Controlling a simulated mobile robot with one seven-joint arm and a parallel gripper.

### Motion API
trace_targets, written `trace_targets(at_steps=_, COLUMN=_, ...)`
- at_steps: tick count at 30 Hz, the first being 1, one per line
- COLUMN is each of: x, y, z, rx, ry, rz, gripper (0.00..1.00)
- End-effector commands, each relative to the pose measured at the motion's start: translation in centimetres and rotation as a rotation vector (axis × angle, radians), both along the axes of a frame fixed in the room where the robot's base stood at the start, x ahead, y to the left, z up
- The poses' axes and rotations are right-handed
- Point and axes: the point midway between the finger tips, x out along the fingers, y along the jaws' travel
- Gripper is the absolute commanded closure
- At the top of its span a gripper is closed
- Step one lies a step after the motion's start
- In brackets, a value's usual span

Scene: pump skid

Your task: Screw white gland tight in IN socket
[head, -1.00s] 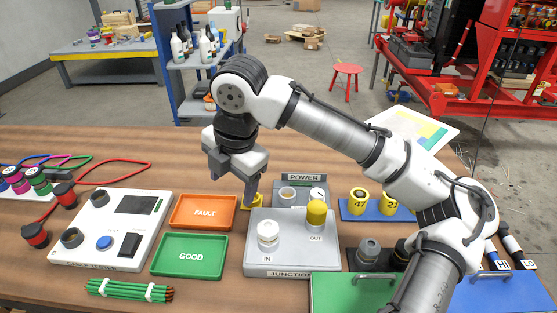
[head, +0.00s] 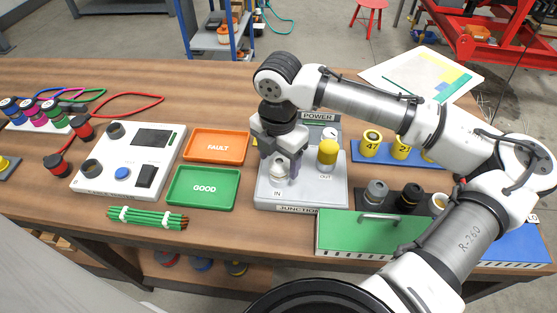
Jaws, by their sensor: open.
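The white gland (head: 279,174) stands upright at the IN socket on the grey junction box (head: 300,196), above the IN label. My gripper (head: 281,168) is open, pointing down, with its fingers at the white gland. One finger shows to the right of the gland; the other is largely hidden, and I cannot tell whether either finger touches it. A yellow gland (head: 327,152) stands at the OUT position to the right. The socket itself is hidden under the white gland.
The orange FAULT tray (head: 217,146) and green GOOD tray (head: 203,187) lie left of the box. A green lid with a handle (head: 360,235) is close at the front right. A blue strip (head: 385,154) with yellow numbered parts lies behind right.

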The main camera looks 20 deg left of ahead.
Motion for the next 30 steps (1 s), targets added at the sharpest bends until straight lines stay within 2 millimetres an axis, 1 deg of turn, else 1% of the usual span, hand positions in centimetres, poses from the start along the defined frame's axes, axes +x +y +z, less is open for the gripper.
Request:
trace_targets(at_steps=3, x=0.0, y=0.0, z=-1.1, rx=0.000, ry=0.001, rz=0.000, gripper=0.32)
trace_targets(at_steps=6, x=0.0, y=0.0, z=-1.7, rx=0.000, ry=0.001, rz=0.000, gripper=0.32)
trace_targets(at_steps=15, x=0.0, y=0.0, z=-1.9, rx=0.001, ry=0.001, rz=0.000, gripper=0.32)
trace_targets(at_steps=26, x=0.0, y=0.0, z=-1.8, rx=0.001, ry=0.000, rz=0.000, gripper=0.79)
trace_targets(at_steps=27, x=0.0, y=0.0, z=-1.8, rx=0.001, ry=0.000, rz=0.000, gripper=0.60)
trace_targets(at_steps=30, x=0.0, y=0.0, z=-1.8, rx=0.001, ry=0.000, rz=0.000, gripper=0.73)
